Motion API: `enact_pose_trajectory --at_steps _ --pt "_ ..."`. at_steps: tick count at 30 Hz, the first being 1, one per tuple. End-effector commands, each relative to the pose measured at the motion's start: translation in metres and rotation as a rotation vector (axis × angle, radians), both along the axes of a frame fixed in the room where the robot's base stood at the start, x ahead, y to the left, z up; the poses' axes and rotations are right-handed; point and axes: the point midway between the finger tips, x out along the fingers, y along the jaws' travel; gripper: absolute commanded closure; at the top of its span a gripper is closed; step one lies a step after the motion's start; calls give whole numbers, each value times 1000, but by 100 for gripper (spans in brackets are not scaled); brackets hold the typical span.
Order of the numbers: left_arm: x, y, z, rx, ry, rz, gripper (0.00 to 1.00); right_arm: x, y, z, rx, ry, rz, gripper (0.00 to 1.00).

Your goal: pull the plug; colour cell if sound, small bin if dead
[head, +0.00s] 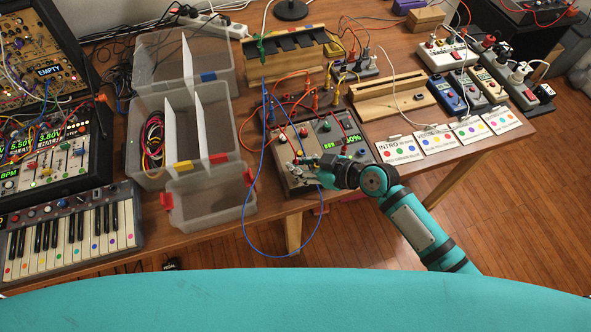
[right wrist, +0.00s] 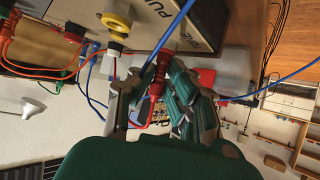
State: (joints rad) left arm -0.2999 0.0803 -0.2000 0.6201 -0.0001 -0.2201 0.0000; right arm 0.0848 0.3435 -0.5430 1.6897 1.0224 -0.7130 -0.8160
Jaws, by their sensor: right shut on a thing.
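My right gripper (head: 312,168) is over the front left of the grey tester box (head: 350,152), which has a green "60%" display. In the right wrist view, the gripper (right wrist: 160,95) is shut on a red plug (right wrist: 160,72) with a red lead. Whether the plug is still seated in a socket is hidden. The big clear bin (head: 150,180) has white dividers and coloured labels; coiled leads lie in its left cell. The small clear bin (head: 208,213) with red handles stands in front of it. My left gripper is out of view.
A blue cable (head: 246,228) loops over the table's front edge near the gripper. Orange leads (head: 245,126) lie left of the tester. A wooden stand (head: 390,97), cards (head: 402,149) and power strips (head: 445,54) fill the right side. A keyboard (head: 75,232) stands at left.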

Motion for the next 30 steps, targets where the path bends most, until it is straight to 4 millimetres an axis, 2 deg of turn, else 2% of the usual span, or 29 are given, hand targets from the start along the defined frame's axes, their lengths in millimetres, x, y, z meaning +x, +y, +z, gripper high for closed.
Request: enact_pose_trajectory --at_steps 30 --pt "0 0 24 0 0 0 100 1 0 32 -1 -3 -1 100"
